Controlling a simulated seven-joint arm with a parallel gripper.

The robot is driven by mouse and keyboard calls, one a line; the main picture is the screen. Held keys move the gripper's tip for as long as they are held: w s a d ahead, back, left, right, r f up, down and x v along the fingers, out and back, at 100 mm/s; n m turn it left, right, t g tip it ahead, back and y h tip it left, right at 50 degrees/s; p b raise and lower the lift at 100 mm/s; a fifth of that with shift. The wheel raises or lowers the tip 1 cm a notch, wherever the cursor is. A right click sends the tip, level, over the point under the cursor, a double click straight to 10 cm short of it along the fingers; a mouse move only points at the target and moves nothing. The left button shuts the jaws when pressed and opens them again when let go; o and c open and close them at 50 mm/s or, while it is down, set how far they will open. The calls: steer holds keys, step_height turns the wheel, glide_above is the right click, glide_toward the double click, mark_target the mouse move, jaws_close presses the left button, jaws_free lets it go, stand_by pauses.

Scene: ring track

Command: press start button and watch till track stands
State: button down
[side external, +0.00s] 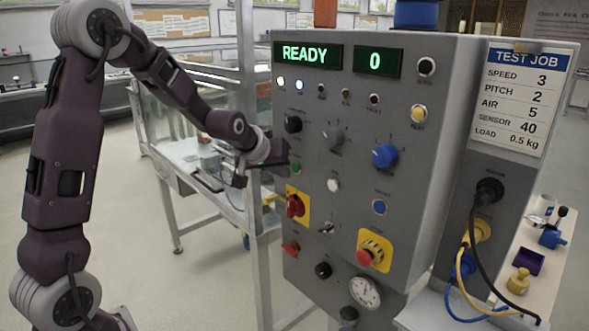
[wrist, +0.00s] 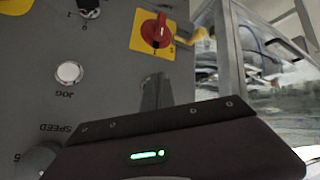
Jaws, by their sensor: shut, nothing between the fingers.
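The grey control panel (side external: 345,240) faces my arm. Its displays read READY (side external: 308,54) and 0 (side external: 378,62). A small green button (side external: 296,168) shows on the panel's left side, right beside my gripper (side external: 284,160); its label is not legible. My gripper is shut and empty, with its fingertips close to the panel. I cannot tell whether they touch it. In the wrist view, the fingers (wrist: 156,92) point at the panel below the red switch (wrist: 157,30), and the green button is not visible there. The track cannot be made out clearly.
A white JOG button (side external: 333,185), a red rotary switch on yellow (side external: 296,206) and a red mushroom button (side external: 367,256) are on the panel. A TEST JOB card (side external: 518,95) hangs at right. A glass-walled frame (side external: 185,105) stands behind my forearm.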

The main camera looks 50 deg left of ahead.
steer(key=shift+w, duration=0.15)
steer(key=shift+w, duration=0.25)
